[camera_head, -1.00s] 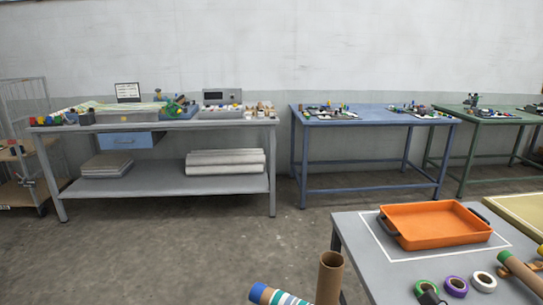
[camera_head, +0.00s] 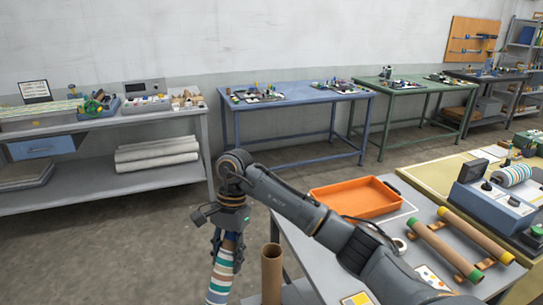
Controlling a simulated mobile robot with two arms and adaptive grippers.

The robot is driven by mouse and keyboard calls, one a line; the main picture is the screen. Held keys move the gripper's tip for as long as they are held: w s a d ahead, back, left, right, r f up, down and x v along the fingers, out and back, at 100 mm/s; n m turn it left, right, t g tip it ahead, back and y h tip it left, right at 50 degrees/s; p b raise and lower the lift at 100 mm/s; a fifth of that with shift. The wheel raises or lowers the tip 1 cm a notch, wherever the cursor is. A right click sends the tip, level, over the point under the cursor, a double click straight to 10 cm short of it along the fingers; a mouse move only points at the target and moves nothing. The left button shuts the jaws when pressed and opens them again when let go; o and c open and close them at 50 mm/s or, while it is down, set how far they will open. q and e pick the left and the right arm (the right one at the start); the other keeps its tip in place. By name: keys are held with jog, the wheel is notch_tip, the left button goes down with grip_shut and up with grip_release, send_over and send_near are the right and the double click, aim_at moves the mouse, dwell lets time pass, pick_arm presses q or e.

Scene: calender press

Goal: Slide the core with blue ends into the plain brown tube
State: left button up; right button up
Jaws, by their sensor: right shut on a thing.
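My right gripper (camera_head: 228,250) reaches in from the lower right and points down. It is shut on the upper part of a striped core (camera_head: 219,283), with teal, white and brown bands, which hangs slightly tilted. My left gripper is not in view.
An orange tray (camera_head: 355,200) sits on the grey table behind my right arm. Tubes with green ends (camera_head: 445,248) and yellow ends (camera_head: 476,235) lie on holders to the right. A blue-grey machine (camera_head: 495,205) stands on the yellowish table. Open floor lies left of the core.

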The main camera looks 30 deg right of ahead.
jog(key=w+d+r+n+t+h+p, duration=0.25)
jog(key=w+d+r+n+p, duration=0.2)
jog(key=d+r, duration=0.35)
jog(key=w+d+r+n+t+h+p, duration=0.1)
jog(key=w+d+r+n+t+p, duration=0.3)
jog(key=d+r, duration=0.45)
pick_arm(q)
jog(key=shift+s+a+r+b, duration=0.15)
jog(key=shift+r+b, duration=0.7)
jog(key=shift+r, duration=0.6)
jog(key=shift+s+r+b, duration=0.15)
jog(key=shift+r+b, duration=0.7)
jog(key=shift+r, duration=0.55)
pick_arm(e)
notch_tip(320, 180, down, 7)
jog(key=s, duration=0.1)
jog(key=shift+d+f, duration=0.15)
jog(key=shift+d, duration=0.3)
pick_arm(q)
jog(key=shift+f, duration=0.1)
pick_arm(e)
jog(key=shift+s, duration=0.15)
pick_arm(q)
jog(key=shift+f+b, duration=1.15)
jog(key=shift+b, duration=0.05)
pick_arm(e)
jog(key=shift+f, duration=1.7)
